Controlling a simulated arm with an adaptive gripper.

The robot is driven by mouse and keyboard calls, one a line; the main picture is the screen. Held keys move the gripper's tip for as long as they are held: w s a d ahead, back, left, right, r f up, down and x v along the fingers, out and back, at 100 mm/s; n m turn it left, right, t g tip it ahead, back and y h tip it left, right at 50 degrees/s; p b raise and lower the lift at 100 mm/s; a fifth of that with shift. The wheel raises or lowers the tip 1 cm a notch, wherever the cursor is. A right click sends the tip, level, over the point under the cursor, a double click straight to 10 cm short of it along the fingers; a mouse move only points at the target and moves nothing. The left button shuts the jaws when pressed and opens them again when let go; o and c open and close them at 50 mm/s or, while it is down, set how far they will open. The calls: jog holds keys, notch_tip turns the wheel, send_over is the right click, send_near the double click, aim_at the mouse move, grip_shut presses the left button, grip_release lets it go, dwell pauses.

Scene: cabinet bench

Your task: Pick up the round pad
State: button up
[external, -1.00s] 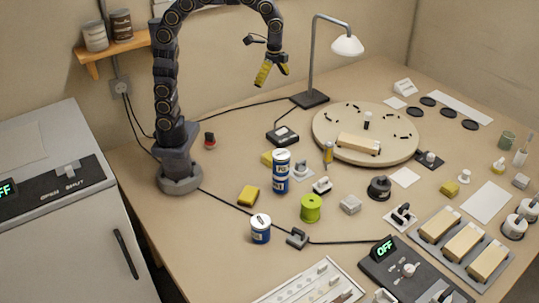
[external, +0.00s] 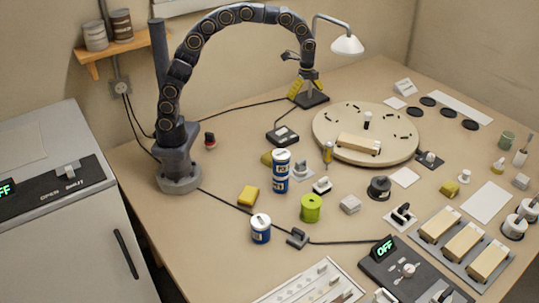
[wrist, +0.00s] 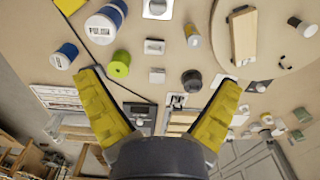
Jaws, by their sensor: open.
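I cannot tell which thing is meant by the round pad. My gripper (external: 306,96) has yellow fingers spread apart with nothing between them. It hangs in front of the lamp base, left of the discs and apart from them. The wrist view shows the open fingers (wrist: 158,79) over the bench; no black disc is clearly seen there.
A round wooden turntable (external: 330,135) carrying a wooden block (external: 358,143) lies between my gripper and the discs. The desk lamp (external: 347,45) stands close to my gripper. Blue cans (external: 281,180), a green spool (external: 311,208) and a black knob (external: 379,187) crowd the middle.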

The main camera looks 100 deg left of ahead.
aim_at(301, 167)
notch_tip(301, 167, down, 25)
jog(key=shift+s, duration=0.1)
jog(key=f, duration=0.5)
jog(key=shift+d, duration=0.35)
jog(key=c, duration=1.1)
